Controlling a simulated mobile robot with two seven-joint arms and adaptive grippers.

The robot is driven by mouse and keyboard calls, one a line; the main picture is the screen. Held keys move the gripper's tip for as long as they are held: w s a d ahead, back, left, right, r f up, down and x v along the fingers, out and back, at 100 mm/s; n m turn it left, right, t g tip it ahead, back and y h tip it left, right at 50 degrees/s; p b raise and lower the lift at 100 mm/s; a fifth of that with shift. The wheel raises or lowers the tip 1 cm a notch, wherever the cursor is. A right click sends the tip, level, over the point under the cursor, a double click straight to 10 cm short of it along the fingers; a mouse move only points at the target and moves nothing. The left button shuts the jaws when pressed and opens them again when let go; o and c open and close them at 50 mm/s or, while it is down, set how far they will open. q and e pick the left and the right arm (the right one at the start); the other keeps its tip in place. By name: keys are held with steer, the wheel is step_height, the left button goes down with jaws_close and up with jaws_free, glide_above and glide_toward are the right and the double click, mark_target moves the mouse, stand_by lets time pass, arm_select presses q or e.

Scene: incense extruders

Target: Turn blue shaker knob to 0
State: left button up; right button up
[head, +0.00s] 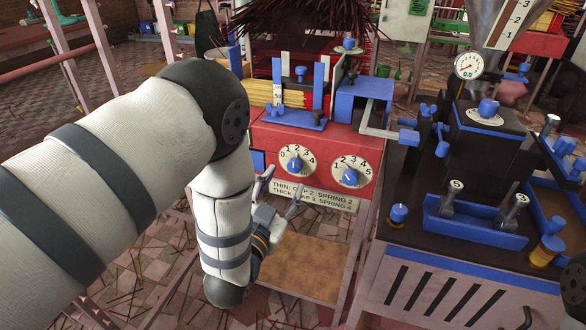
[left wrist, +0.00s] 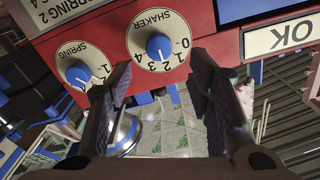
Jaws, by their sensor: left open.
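The blue shaker knob (head: 294,165) is on the left white dial of the red panel in the head view. In the left wrist view, the shaker knob (left wrist: 159,46) sits in the dial marked SHAKER, upside down there. A pale mark on it appears to face the 2 side; its exact setting is hard to tell. My left gripper (head: 281,190) is open just below and in front of the dial. In the left wrist view its fingers (left wrist: 160,78) are spread apart, empty, with the knob beyond and above the gap. My right gripper is not in view.
The blue spring knob (head: 350,177) sits close to the right of the shaker dial. A label plate (head: 315,196) is below both. An OK button plate (left wrist: 281,37) shows in the left wrist view. A dark machine (head: 450,240) stands at the right.

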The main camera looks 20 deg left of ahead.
mark_target(293, 168)
arm_select(q)
steer(key=w, duration=0.6)
steer(key=shift+w+d+f, duration=0.1)
steer(key=shift+w+d, duration=0.05)
steer(key=shift+w, duration=0.2)
jaws_close()
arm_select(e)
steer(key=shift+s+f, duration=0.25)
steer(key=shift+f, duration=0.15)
arm_select(q)
steer(key=n, duration=0.3)
steer(key=shift+n, duration=0.4)
steer(key=n+p, duration=0.1)
steer(key=n, duration=0.2)
steer(key=shift+n, duration=0.3)
steer(key=n, duration=0.3)
steer(key=shift+f+n, duration=0.1)
steer(key=shift+n, duration=0.2)
steer(key=shift+f+n, duration=0.1)
steer(key=shift+n, duration=1.4)
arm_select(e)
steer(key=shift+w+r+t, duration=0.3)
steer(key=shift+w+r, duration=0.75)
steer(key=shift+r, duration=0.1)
